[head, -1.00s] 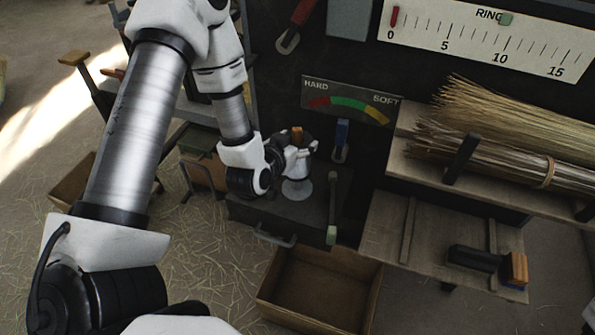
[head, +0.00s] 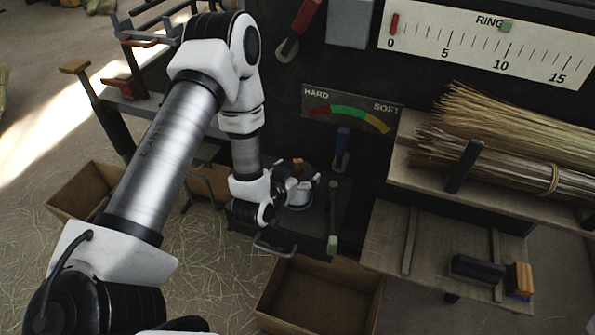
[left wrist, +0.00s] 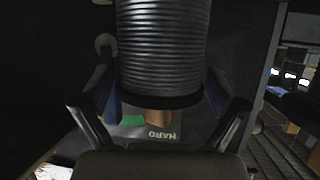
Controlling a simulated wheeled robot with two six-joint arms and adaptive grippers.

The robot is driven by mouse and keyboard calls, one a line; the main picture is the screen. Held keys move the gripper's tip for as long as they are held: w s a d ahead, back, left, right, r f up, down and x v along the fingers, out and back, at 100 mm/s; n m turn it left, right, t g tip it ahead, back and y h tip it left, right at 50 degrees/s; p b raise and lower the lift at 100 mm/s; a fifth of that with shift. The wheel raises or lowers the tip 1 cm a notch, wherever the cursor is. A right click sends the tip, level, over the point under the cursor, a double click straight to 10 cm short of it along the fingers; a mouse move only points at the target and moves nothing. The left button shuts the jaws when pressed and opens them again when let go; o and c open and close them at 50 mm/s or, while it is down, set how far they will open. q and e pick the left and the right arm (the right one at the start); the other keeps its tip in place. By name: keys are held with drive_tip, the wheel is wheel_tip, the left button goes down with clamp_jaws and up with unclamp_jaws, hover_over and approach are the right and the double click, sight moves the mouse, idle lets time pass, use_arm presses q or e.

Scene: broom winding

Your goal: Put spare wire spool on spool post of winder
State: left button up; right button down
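The spare wire spool (left wrist: 160,45), dark and closely ribbed, sits between the fingers of my left gripper (left wrist: 160,92) in the left wrist view, which looks upside down. The fingers appear to bear on both its sides. In the head view, my left gripper (head: 302,188) is low over the top of the dark winder (head: 310,225). The spool's dark top with an orange-brown piece (head: 297,165) shows above the fingers and looks upright. The spool post is hidden by the gripper and spool, so I cannot tell whether the spool is seated. My right gripper is not in view.
A lever with a pale green end (head: 332,243) stands close right of the gripper. A hardness gauge (head: 350,108) is on the dark panel behind. An empty wooden box (head: 318,292) is below in front. Shelves with straw bundles (head: 505,165) are at right.

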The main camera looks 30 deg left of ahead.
use_arm(q)
drive_tip(key=shift+r, duration=0.2)
drive_tip(key=v, duration=0.6)
drive_tip(key=shift+s+r, duration=0.1)
drive_tip(key=shift+s, duration=0.3)
drive_tip(key=r+p+v, duration=0.1)
drive_tip(key=p+v, duration=0.4)
drive_tip(key=s+d+f+g, duration=0.3)
drive_tip(key=s+f+g, duration=0.3)
drive_tip(key=s+f, duration=0.1)
drive_tip(key=s+d+f+g+h, duration=0.1)
drive_tip(key=s+d+f+g, duration=0.3)
drive_tip(key=s+f+g, duration=0.3)
drive_tip(key=s+f, duration=0.1)
drive_tip(key=s, duration=0.2)
drive_tip(key=shift+s+d+m+g, duration=0.2)
drive_tip(key=shift+d+m+g, duration=0.1)
drive_tip(key=shift+m, duration=0.1)
drive_tip(key=shift+f, duration=0.1)
